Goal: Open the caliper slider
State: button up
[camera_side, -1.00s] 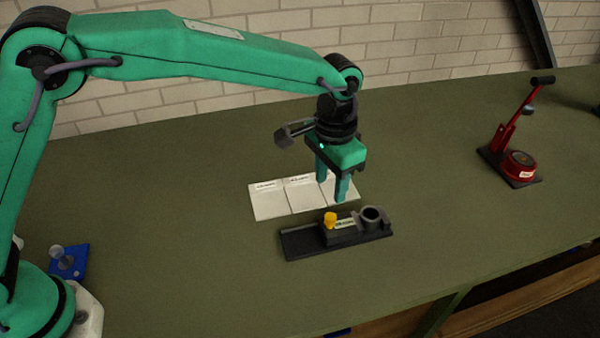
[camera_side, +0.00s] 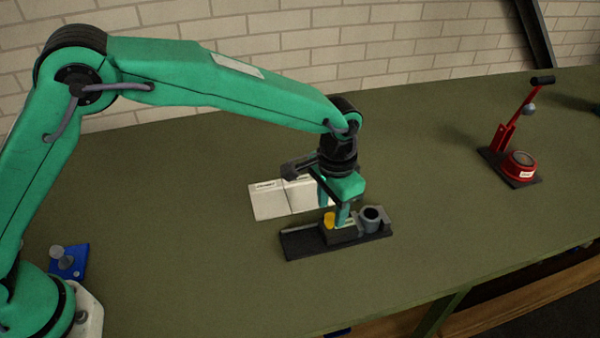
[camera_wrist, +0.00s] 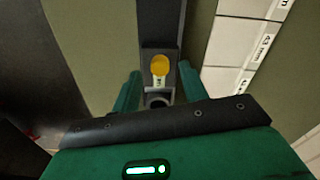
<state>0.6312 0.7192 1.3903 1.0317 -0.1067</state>
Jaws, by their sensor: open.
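The caliper slider is a dark block on a black rail base (camera_side: 301,245), with a yellow knob (camera_side: 329,219) on top and a grey ring-shaped socket (camera_side: 371,217) at its right end. In the wrist view the yellow knob (camera_wrist: 160,66) stands on the slider block, with a label below it and the round socket (camera_wrist: 157,100) nearer to me. My gripper (camera_side: 334,217) is open and empty, low over the block just right of the knob. In the wrist view its fingers (camera_wrist: 158,90) lie on either side of the block. I cannot tell whether they touch it.
White labelled tiles (camera_side: 269,200) lie behind the slider, partly hidden by my gripper. A red lever press (camera_side: 519,165) stands at the far right. A blue block with a grey knob (camera_side: 68,261) is at the left. The green table is clear in front.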

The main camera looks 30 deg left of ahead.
jog(key=shift+f, duration=0.85)
grip_shut()
